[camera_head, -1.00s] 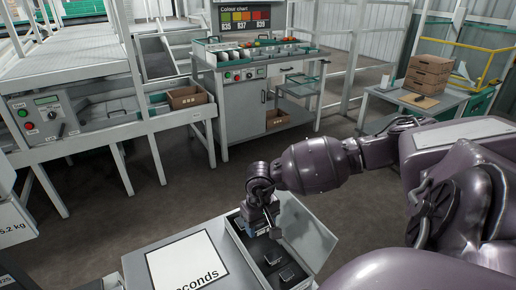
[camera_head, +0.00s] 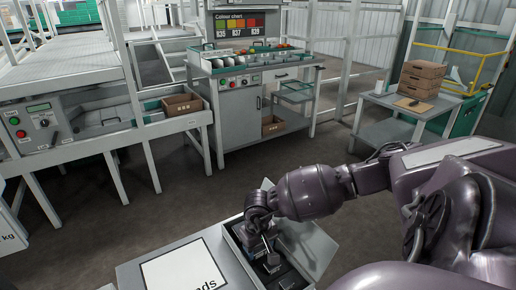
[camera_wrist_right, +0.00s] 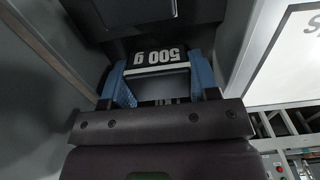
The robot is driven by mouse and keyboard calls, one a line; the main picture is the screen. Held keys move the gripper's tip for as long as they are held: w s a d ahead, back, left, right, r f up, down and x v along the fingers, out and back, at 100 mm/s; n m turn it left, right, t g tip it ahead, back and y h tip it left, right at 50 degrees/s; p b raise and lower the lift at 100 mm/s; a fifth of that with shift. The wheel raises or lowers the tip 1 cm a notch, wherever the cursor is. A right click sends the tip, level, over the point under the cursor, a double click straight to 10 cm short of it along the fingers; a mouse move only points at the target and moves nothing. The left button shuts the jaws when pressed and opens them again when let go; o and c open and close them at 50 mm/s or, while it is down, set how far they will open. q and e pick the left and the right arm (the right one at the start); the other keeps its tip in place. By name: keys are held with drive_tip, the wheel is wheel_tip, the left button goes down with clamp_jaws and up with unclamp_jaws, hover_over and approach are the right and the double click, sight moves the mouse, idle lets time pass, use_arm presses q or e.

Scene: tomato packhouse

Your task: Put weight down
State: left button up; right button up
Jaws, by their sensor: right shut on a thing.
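My right gripper (camera_head: 264,246) is over the long, narrow open weight case (camera_head: 238,243), pointing down. It is shut on a dark weight (camera_wrist_right: 158,58) marked "500 g", which sits between its blue fingers in the right wrist view. In the head view the gripper mostly hides this weight, and I cannot tell whether it touches the case floor. Another weight (camera_head: 286,283) lies in the nearer part of the case. The case's grey lid (camera_head: 308,248) stands open on the right. My left gripper is out of view.
A white sheet (camera_head: 183,270) with large print lies on the grey surface left of the case. Farther back are a sorting bench (camera_head: 240,125) with a colour chart above it and a side table (camera_head: 385,100) with stacked brown boxes. Open floor lies between.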

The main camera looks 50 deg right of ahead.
drive_tip(key=shift+f, duration=0.15)
drive_tip(key=o, duration=1.3)
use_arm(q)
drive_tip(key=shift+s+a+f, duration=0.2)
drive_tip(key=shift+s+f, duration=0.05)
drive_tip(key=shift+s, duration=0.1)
use_arm(e)
drive_tip(key=shift+o, duration=0.3)
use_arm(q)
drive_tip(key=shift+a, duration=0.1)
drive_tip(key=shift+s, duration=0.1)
